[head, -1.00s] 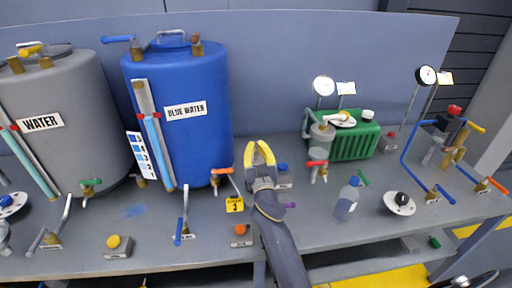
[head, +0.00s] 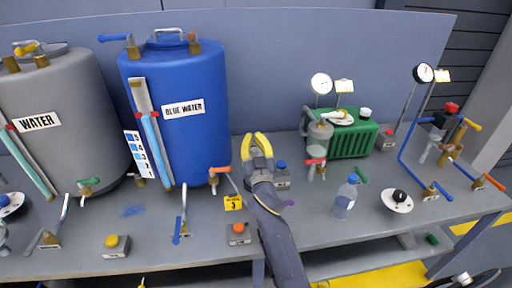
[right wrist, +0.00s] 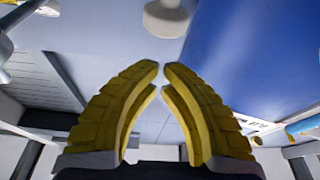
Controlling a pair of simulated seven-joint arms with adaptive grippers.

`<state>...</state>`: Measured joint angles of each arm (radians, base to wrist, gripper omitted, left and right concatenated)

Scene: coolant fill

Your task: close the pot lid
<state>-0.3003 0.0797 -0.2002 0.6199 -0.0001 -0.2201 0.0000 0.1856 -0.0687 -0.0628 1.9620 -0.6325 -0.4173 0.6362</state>
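My right gripper (head: 256,145) has two yellow fingers, parted and empty, above the table just right of the blue tank. Its fingers also show in the right wrist view (right wrist: 160,72), with a narrow gap between the tips and nothing between them. A clear pot (head: 319,137) stands at the left end of the green block. A white round piece with a yellow part (head: 342,118), possibly the pot lid, lies beside it on top of the block. It is too small to tell its exact seating. My left gripper cannot be made out.
The blue tank (head: 180,140) and grey water tank (head: 62,125) stand at the left. The green block (head: 355,141) carries gauges behind it. A bottle (head: 345,196), a white disc with a black knob (head: 397,201) and button boxes (head: 238,233) stand on the table. The right side has pipes and valves.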

